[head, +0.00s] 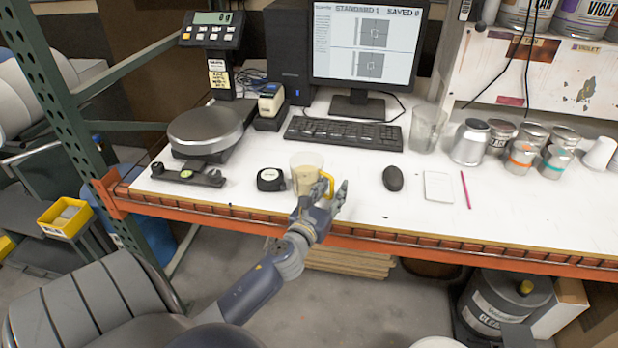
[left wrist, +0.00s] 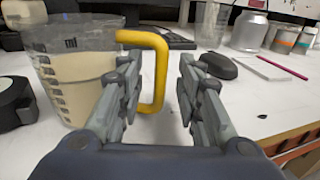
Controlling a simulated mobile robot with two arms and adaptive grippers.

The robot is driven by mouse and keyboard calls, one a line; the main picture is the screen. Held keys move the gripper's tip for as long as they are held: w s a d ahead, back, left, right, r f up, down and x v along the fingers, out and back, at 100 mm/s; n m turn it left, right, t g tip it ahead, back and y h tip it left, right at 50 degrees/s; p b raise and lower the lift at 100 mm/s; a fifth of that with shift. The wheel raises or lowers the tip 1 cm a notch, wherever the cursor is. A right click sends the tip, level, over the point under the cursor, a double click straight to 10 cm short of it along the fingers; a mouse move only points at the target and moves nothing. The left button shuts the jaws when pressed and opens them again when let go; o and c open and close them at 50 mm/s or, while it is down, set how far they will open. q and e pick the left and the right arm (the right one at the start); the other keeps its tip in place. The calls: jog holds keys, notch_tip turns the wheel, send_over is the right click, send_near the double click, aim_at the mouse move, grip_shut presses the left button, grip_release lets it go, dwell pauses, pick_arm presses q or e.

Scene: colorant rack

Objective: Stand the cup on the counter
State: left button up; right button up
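The cup (head: 303,172) is a clear measuring cup with cream-coloured contents and a yellow handle. It stands upright on the white counter (head: 415,212) near the front edge. In the left wrist view the cup (left wrist: 80,80) fills the left side, with its yellow handle (left wrist: 160,70) facing right. My left gripper (head: 334,193) is at the handle's side of the cup. In the left wrist view its fingers (left wrist: 158,92) are apart, with the handle between them, nearer the left finger. A clear gap shows beside the right finger. My right gripper is not in view.
A black tape measure (head: 270,180) sits close left of the cup. A mouse (head: 392,178), a notepad (head: 438,187) and a pink pencil (head: 465,190) lie to the right. The keyboard (head: 342,133) is behind. An orange beam (head: 400,246) runs along the counter's front.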

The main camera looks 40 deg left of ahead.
pick_arm(q)
jog(key=shift+c, duration=0.3)
grip_shut()
jog(key=shift+r, duration=0.1)
